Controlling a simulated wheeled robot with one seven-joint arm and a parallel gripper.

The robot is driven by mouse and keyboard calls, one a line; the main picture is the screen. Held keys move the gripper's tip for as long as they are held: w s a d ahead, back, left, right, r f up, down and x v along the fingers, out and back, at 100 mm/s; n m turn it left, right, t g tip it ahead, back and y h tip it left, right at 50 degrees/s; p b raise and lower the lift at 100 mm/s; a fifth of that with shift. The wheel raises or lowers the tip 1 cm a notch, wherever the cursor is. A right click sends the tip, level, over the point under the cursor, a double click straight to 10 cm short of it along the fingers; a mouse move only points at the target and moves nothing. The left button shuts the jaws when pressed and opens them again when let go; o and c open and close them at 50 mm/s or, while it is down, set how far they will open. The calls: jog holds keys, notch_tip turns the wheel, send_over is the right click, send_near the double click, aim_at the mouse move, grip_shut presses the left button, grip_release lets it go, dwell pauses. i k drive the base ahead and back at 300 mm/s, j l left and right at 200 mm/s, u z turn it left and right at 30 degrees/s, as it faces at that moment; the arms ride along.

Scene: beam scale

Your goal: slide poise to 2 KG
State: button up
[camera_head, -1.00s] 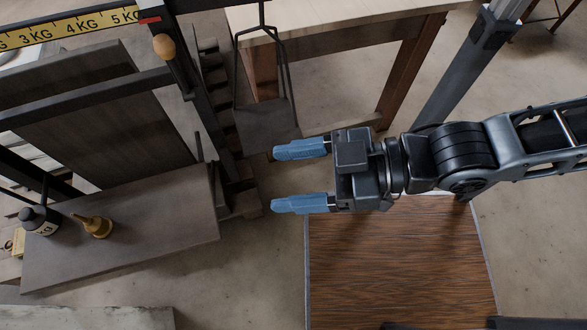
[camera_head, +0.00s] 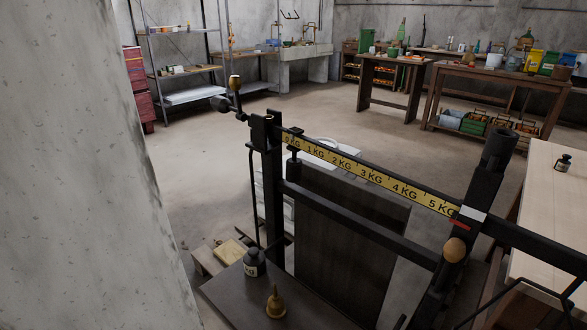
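The beam's yellow scale strip (camera_head: 370,174) shows in the head view, marked from 0 KG at the left to 5 KG at the right. A dark block that looks like the poise (camera_head: 293,168) hangs at the beam's left end, by the 0 KG mark and left of 2 KG. A red pointer (camera_head: 459,225) and a pale plate (camera_head: 472,213) sit at the right end of the strip. My gripper is not in this view.
A dark weight (camera_head: 254,264) and a brass piece (camera_head: 275,304) stand on the scale's platform (camera_head: 225,292). A wooden knob (camera_head: 455,250) is on the right post. A concrete pillar (camera_head: 75,170) fills the left. A pale table (camera_head: 545,205) stands at right.

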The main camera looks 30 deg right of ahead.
aim_at(294, 165)
jog(key=i+j+z, duration=0.6)
jog(key=i+j, duration=0.1)
jog(key=j, duration=0.1)
